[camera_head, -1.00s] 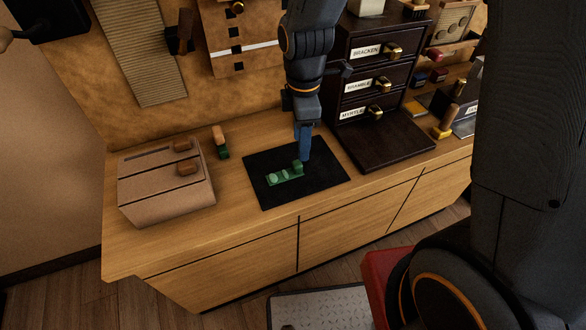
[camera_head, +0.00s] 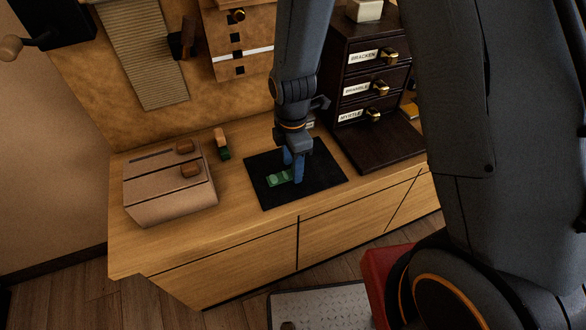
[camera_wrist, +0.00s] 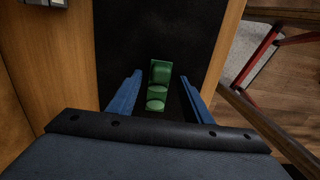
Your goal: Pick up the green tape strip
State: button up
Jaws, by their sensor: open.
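The green tape strip (camera_head: 279,178) lies on the black mat (camera_head: 264,197) on the wooden counter. In the wrist view the strip (camera_wrist: 157,98) shows a raised square block at its far end and rounded lighter patches nearer me. My gripper (camera_head: 294,174) is over the mat at the strip's right end, which it partly hides in the head view. In the wrist view my gripper (camera_wrist: 161,98) is open, with one blue finger on each side of the strip and a gap to each. I cannot tell whether the fingertips touch the mat.
A brown box (camera_head: 170,186) with two knobs stands left on the counter. A small green and tan object (camera_head: 222,145) stands behind the mat. A dark drawer cabinet (camera_head: 365,70) stands back right, its dark base board (camera_head: 375,146) beside the mat.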

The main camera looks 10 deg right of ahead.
jog(key=shift+f, duration=0.4)
grip_shut()
jog(key=shift+r, duration=0.15)
